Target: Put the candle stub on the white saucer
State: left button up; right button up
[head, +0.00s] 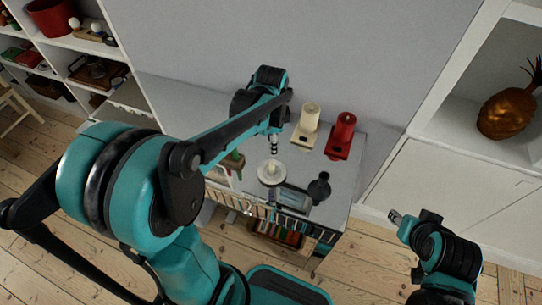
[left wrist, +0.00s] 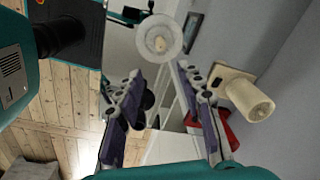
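The white saucer (head: 263,180) lies on the grey shelf top, and the short cream candle stub (head: 271,168) stands on it, roughly in the middle. The left wrist view also shows the saucer (left wrist: 146,38) with the stub (left wrist: 161,44) on it. My left gripper (head: 273,150) is just above and behind the saucer in the head view. In the left wrist view its two fingers (left wrist: 158,95) are spread with nothing held between them, apart from the stub. My right gripper (head: 395,217) is off to the right, away from the shelf; its finger opening is too small to tell.
A cream cylinder on a base (head: 310,118) and a red one (head: 342,132) stand at the back right of the top. A dark vase (head: 319,187) and a dark-framed flat object (head: 293,198) are near the front edge. Books fill the shelf below.

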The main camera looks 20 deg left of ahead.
pick_arm(q)
jog(key=s+d+r+n+t, duration=0.2)
jog(key=s+n+t, duration=0.1)
jog(key=s+n, duration=0.2)
jog(key=s+d+r+n+t, duration=0.2)
jog(key=s+r+n+t, duration=0.1)
jog(key=s+n, duration=0.3)
jog(key=shift+s+d+n+t, duration=0.2)
jog(key=shift+s+n+t, duration=0.1)
jog(key=shift+s, duration=0.05)
jog(key=shift+f+b, duration=0.45)
jog(key=shift+b, duration=0.15)
